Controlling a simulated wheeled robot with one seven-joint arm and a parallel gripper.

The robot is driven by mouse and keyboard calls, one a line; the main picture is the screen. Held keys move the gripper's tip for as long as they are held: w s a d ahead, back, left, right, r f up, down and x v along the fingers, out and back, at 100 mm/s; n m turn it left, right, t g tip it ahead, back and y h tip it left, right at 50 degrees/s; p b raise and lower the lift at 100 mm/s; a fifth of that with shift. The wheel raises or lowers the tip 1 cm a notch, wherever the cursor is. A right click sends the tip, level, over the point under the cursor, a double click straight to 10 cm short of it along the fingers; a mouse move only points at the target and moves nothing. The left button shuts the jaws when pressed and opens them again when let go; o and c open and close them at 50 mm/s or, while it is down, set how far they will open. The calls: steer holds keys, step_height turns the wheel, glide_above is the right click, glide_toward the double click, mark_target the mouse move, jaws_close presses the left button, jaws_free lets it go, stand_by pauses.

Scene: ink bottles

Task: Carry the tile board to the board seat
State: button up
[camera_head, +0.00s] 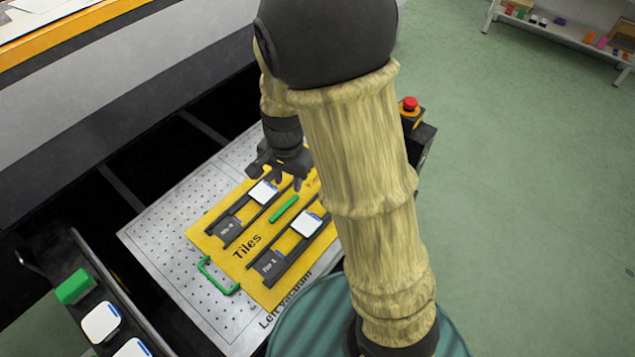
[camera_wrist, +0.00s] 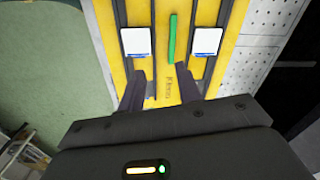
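The tile board is a yellow plate (camera_head: 238,268) marked "Tiles", lying on a perforated metal plate. It has dark rails, two white-and-blue tiles (camera_head: 263,192) (camera_head: 306,223), a green bar (camera_head: 284,209) in the middle and a green handle (camera_head: 205,275) at its near end. My gripper (camera_head: 288,182) is over the board's far end, fingers pointing down. In the wrist view the fingers (camera_wrist: 160,78) are apart with only yellow board visible between them. The far end is partly hidden by my arm. I cannot tell which place is the board seat.
The perforated plate (camera_head: 165,245) has a "Left vacuum" label and bare room left of the board. A dark rail at lower left carries a green block (camera_head: 75,287) and white tiles (camera_head: 101,321). A red stop button (camera_head: 409,103) stands at right. A shelf (camera_head: 570,35) is far right.

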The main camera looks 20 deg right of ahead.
steer(key=s+d+r+n+t, duration=0.2)
steer(key=s+d+r+n, duration=0.2)
steer(key=s+d+n, duration=0.3)
steer(key=shift+s+n, duration=0.75)
steer(key=shift+n, duration=0.05)
